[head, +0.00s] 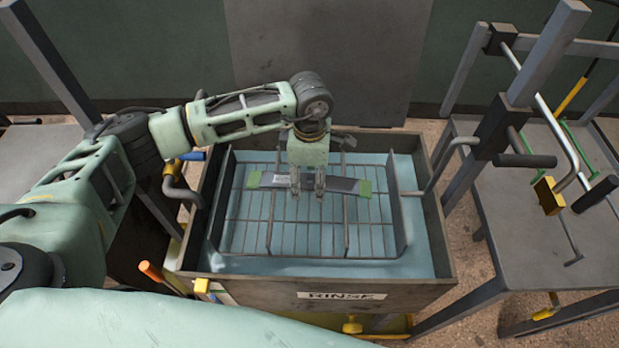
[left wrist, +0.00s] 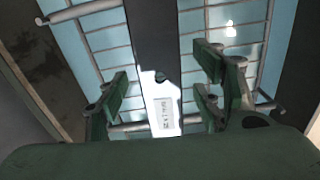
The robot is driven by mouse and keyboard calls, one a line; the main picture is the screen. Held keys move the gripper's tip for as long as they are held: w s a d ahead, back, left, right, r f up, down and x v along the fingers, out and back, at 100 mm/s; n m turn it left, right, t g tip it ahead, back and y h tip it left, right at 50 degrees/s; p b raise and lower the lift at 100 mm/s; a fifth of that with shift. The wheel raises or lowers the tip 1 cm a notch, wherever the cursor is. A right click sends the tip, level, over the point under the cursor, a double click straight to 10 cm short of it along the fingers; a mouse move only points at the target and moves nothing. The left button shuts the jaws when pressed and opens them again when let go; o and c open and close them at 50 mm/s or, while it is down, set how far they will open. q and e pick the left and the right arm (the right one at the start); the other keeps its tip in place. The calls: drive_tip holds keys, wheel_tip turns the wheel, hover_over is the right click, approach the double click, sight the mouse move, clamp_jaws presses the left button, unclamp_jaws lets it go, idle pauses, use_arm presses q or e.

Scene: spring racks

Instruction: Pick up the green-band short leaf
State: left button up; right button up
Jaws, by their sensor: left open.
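The green-band short leaf (head: 342,185) is a flat dark grey strip with a green band at each end. It lies crosswise on the wire rack in the rinse tank. My left gripper (head: 307,190) is open and points down over the middle of the leaf, hiding part of it. In the left wrist view, the leaf (left wrist: 153,40) runs upright in the picture between the spread fingers of my left gripper (left wrist: 163,92). A white label shows on the leaf there, and gaps show on both sides. The green bands are out of that view. My right gripper is not in view.
The wire rack (head: 290,245) has raised side walls and sits inside the tank (head: 260,291) marked RINSE, over blue liquid. Bent handles (head: 432,178) stand at the tank's sides. A grey table with a metal frame (head: 530,215) and several tools is at the right.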

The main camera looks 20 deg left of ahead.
use_arm(q)
clamp_jaws()
drive_tip(key=shift+r, duration=0.1)
idle(0.5)
